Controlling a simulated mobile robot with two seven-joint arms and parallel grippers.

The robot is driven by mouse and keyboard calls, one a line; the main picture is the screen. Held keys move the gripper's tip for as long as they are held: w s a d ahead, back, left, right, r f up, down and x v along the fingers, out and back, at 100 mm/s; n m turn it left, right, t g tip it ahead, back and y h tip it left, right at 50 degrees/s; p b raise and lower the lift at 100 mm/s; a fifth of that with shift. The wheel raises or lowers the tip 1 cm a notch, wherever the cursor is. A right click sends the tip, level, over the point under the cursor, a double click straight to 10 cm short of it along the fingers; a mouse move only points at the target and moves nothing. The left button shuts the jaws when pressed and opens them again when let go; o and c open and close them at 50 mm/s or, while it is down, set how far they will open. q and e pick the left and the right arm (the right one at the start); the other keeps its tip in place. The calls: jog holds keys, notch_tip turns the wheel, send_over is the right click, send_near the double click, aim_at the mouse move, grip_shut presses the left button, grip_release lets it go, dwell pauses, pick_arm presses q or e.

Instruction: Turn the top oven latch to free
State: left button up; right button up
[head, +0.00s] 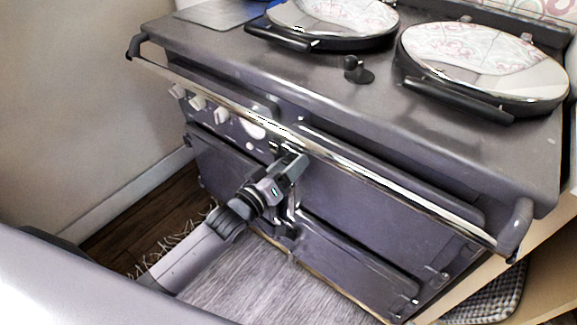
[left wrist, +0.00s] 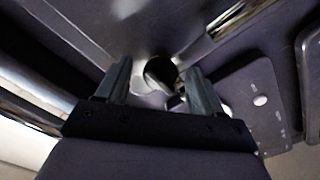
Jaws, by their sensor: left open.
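The dark enamel range cooker (head: 440,150) fills the head view, with a wide top oven door (head: 375,195) on the right of its front. My left gripper (head: 291,161) is at the left edge of that door, just below the chrome rail. In the left wrist view, its two fingers (left wrist: 158,76) are apart, with a round dark knob-like part (left wrist: 160,71) between and beyond their tips; it looks like the top latch. I cannot tell whether the fingers touch it. The gripper hides the latch in the head view. My right gripper is not in view.
A chrome rail (head: 400,191) runs across the cooker front, close above my left gripper. Control knobs (head: 197,103) are at the upper left of the front. A lower oven door (head: 355,258) is below. Two round lids (head: 485,62) are on top. Grey floor (head: 250,285) lies in front.

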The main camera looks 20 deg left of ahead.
pick_arm(q)
jog(key=shift+w, duration=0.15)
grip_shut()
